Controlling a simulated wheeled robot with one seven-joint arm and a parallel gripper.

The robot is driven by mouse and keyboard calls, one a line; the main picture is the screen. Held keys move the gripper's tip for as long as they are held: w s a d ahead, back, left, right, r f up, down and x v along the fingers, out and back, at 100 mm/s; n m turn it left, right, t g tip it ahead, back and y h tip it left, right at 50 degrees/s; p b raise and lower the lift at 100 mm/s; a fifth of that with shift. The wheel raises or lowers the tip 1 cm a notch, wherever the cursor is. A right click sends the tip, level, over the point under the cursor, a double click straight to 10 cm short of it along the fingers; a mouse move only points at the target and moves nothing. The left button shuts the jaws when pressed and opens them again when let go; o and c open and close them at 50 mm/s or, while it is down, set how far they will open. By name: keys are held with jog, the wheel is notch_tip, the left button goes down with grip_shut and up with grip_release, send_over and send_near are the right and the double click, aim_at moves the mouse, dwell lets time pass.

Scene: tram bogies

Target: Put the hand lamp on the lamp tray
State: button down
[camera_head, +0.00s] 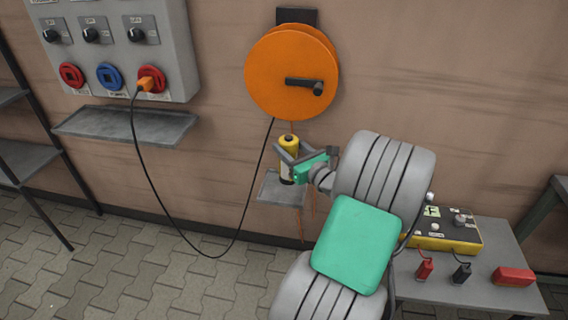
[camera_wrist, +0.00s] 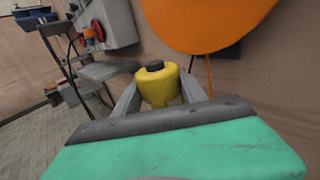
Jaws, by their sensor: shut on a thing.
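The hand lamp (camera_head: 288,143) is yellow with a black cap and a dark lower part, and it stands upright. My gripper (camera_head: 287,160) is shut on it; in the wrist view the yellow lamp (camera_wrist: 158,86) sits between the two grey fingers. A small grey tray (camera_head: 268,190) on the wall, below the orange reel, looks like the lamp tray. The lamp is over or on this tray in the head view. My gripper and arm hide part of the tray, and I cannot tell whether the lamp's base touches it.
An orange cable reel (camera_head: 291,72) hangs on the wall above the lamp. A black cable (camera_head: 160,194) loops from it to a socket panel (camera_head: 118,45). A grey shelf (camera_head: 125,124) is below the panel. A bench (camera_head: 460,292) at right holds a yellow-black box (camera_head: 447,232) and clamps.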

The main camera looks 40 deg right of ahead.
jog(key=w+d+f+b, duration=0.2)
jog(key=w+f, duration=0.3)
jog(key=f, duration=0.4)
jog(key=shift+w+d, duration=0.15)
jog(key=shift+d, duration=0.2)
jog(key=shift+f, duration=0.15)
jog(key=shift+f+b, duration=0.15)
jog(key=shift+b, duration=0.15)
jog(key=c, duration=0.7)
grip_release()
jog(key=shift+o, duration=0.2)
